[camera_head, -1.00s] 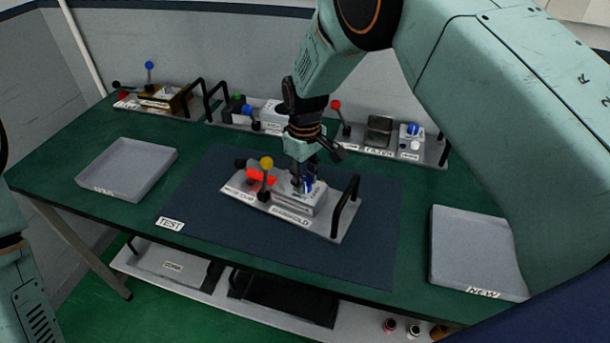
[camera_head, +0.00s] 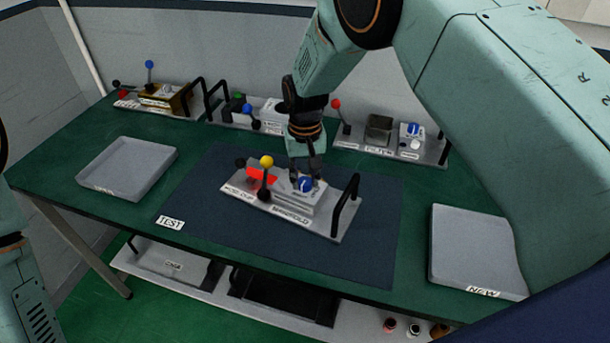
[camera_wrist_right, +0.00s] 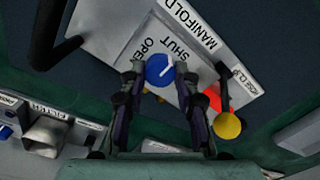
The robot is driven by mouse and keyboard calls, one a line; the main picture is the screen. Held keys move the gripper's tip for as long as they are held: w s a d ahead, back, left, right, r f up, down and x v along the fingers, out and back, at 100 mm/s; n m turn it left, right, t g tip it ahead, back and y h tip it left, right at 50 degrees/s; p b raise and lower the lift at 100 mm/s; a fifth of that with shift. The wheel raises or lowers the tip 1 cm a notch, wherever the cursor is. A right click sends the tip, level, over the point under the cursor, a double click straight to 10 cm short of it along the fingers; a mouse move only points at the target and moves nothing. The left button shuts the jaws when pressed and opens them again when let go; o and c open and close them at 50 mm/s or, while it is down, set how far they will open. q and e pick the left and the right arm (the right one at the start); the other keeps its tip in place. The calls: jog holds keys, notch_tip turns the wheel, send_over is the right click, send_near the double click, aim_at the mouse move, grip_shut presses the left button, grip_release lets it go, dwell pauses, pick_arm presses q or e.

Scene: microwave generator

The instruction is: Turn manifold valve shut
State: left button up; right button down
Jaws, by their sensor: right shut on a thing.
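The manifold valve is a blue round knob (camera_head: 305,184) with a white mark, on top of the pale manifold block (camera_head: 293,203). In the right wrist view the knob (camera_wrist_right: 159,70) sits between the fingertips, below the words OPEN and SHUT. Its white line slants up to the right; I cannot tell exactly which word it points at. My right gripper (camera_head: 306,178) reaches down from above and is shut on the knob, one finger on each side (camera_wrist_right: 157,74). My left gripper is out of view; only part of my left arm shows at the left edge.
A yellow-topped lever (camera_head: 266,162) and a red part (camera_head: 262,176) stand left of the manifold; a black handle (camera_head: 345,206) stands right. Grey trays (camera_head: 127,168) and (camera_head: 472,252) lie at both sides. More module plates line the back. The front of the dark mat is clear.

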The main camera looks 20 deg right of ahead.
aim_at(305, 182)
dwell(0.4)
jog(key=c, duration=1)
grip_release()
jog(key=shift+r, duration=0.15)
notch_tip(305, 182, up, 12)
jog(key=shift+f, duration=0.1)
jog(key=shift+s+f, duration=0.1)
